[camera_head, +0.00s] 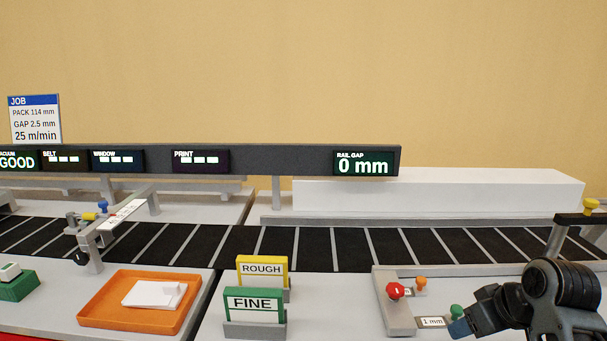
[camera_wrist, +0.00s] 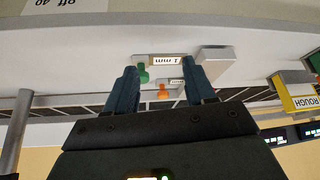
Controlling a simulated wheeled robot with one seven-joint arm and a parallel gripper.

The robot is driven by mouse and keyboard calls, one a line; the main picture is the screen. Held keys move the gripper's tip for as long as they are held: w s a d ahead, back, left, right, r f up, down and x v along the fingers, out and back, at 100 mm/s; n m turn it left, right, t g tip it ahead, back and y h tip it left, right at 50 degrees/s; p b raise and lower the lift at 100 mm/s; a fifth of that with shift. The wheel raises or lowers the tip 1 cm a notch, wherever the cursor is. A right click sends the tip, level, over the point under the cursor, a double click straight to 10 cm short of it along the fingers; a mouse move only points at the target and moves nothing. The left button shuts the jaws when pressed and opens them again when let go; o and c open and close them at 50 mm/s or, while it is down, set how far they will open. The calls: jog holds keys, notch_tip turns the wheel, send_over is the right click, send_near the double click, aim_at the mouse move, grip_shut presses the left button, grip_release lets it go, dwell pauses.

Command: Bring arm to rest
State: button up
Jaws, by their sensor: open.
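My gripper (camera_wrist: 163,82) shows in the wrist view with its two blue-grey fingers apart and nothing held between them. In the head view my gripper (camera_head: 460,327) is at the lower right, partly cut off by the frame, close to a green knob (camera_head: 456,311). In the wrist view, which is upside down, the green knob (camera_wrist: 143,74) and an orange knob (camera_wrist: 163,92) appear between the fingers. I cannot tell whether a finger touches the green knob. The "1 mm" label (camera_head: 432,322) lies beside it.
The black conveyor (camera_head: 340,247) runs behind. "ROUGH" (camera_head: 262,268) and "FINE" (camera_head: 253,304) cards and an orange tray (camera_head: 100,312) are to the left. A yellow knob (camera_head: 591,204) tops a post at right.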

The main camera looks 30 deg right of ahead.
jog(key=s+a+f+t+h, duration=0.1)
jog(key=s+a+f+t, duration=0.2)
jog(key=a, duration=0.7)
jog(key=s+a+f+t, duration=0.1)
jog(key=s+a+f, duration=0.25)
jog(key=a, duration=0.55)
jog(key=s+a+r+n+t+y, duration=0.1)
jog(key=s+a+r+t, duration=0.1)
jog(key=s+a+r, duration=0.2)
jog(key=s+a+r+n+t+y, duration=0.1)
jog(key=s+a+r+n+t, duration=0.1)
jog(key=s+a+r, duration=0.3)
jog(key=s+r+t, duration=0.1)
jog(key=s+r, duration=0.2)
jog(key=s, duration=0.4)
jog(key=shift+s+y, duration=0.3)
jog(key=shift+s, duration=0.1)
